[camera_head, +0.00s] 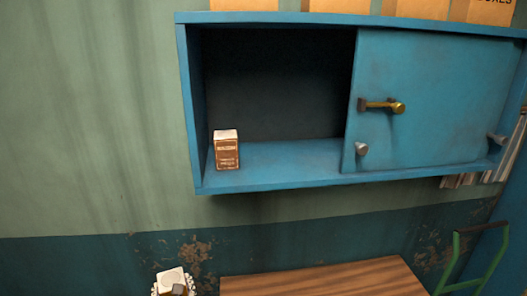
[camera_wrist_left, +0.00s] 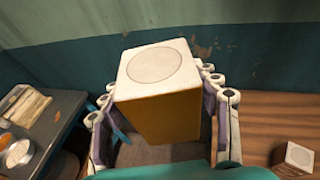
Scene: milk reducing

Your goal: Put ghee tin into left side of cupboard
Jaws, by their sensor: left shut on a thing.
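The ghee tin (camera_wrist_left: 158,105) has a pale square top with a round lid mark and a yellow-orange side. My left gripper (camera_wrist_left: 160,112) is shut around it, with fingers on both sides, in the left wrist view. In the head view, the tin's pale top (camera_head: 170,275) and my left gripper (camera_head: 174,288) show at the bottom edge, below the cupboard. The blue wall cupboard (camera_head: 190,110) has its left side open, and a sliding door covers its right side. A small brown carton-like tin (camera_head: 227,152) stands upright inside at the front left. My right gripper is out of view.
The sliding door (camera_head: 430,90) has a brass handle (camera_head: 382,105). Cardboard boxes (camera_head: 415,8) stand on top of the cupboard. A wooden tabletop (camera_head: 325,280) lies below, with another small box (camera_wrist_left: 297,157) on it. There is free room inside, right of the small tin.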

